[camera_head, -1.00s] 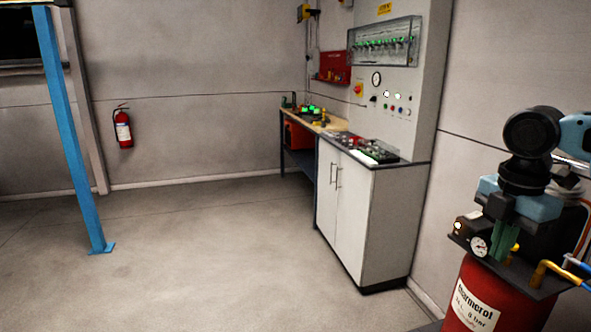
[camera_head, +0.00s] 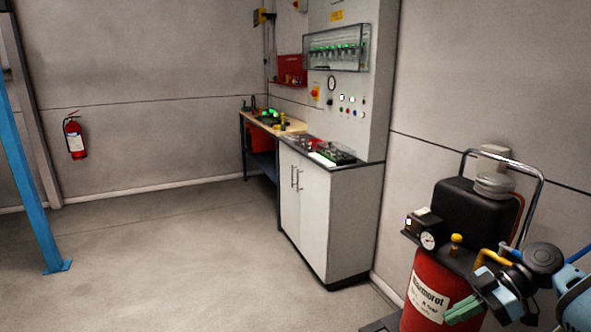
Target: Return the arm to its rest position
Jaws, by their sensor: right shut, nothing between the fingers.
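My right arm comes in from the right edge at the lower right. Its right gripper (camera_head: 462,309), with green fingers on a light blue body, points left and is shut with nothing in it. It shows in front of the red tank (camera_head: 425,282) of the compressor and covers part of its label. I cannot tell whether it touches the tank. My left gripper is not in view.
The compressor has a black motor housing (camera_head: 476,212), a gauge and a chrome handle (camera_head: 536,185). A white cabinet (camera_head: 312,220) with a control panel stands behind, beside a workbench (camera_head: 259,125). A fire extinguisher (camera_head: 75,138) and blue post (camera_head: 27,190) are left. The middle floor is clear.

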